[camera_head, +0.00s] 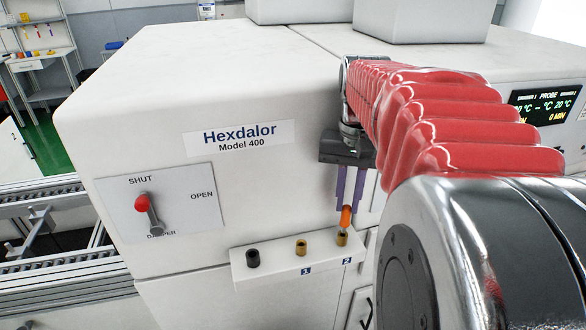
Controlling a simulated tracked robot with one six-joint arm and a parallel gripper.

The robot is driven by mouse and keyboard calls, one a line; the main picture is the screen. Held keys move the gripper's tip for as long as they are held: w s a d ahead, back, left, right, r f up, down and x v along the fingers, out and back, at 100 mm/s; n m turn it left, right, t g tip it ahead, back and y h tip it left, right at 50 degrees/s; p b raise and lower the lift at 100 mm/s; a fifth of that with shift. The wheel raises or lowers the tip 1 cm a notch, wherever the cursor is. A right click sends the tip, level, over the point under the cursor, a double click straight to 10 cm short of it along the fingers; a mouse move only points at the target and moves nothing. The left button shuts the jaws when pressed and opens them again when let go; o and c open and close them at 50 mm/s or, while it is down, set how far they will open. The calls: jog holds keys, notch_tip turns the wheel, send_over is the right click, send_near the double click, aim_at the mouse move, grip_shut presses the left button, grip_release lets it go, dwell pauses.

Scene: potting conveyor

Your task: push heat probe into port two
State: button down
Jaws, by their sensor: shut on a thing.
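My gripper (348,205) points down with its purple fingers shut on the orange heat probe (346,215). The probe is held roughly upright, its lower end just above or at the brass port two (342,239), marked "2". I cannot tell whether the tip is inside the port or only over it. A second brass port, port one (301,248), stands to the left above the mark "1". Both ports are on a white ledge (275,270) on the front of the machine.
A black socket (253,258) sits at the ledge's left end. A damper lever with a red knob (143,203) is on the white Hexdalor machine (260,80), near SHUT. A conveyor (60,260) runs at left.

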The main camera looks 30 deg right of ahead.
aim_at(347, 207)
jog(key=shift+f, duration=1.55)
jog(key=c, duration=1.6)
grip_release()
jog(key=shift+r, duration=0.1)
notch_tip(347, 207, up, 14)
jog(key=shift+f, duration=0.25)
jog(key=s+a+f+n+t, duration=0.1)
jog(key=a+f+n+t, duration=0.1)
jog(key=a+f, duration=0.3)
jog(key=s+a+f+n+t, duration=0.1)
jog(key=a+f+n, duration=0.3)
jog(key=a, duration=0.6)
jog(key=s+a+f+n+t, duration=0.2)
jog(key=a+f+n, duration=0.1)
jog(key=a+f, duration=0.3)
jog(key=shift+a+t, duration=0.3)
jog(key=shift+a, duration=0.55)
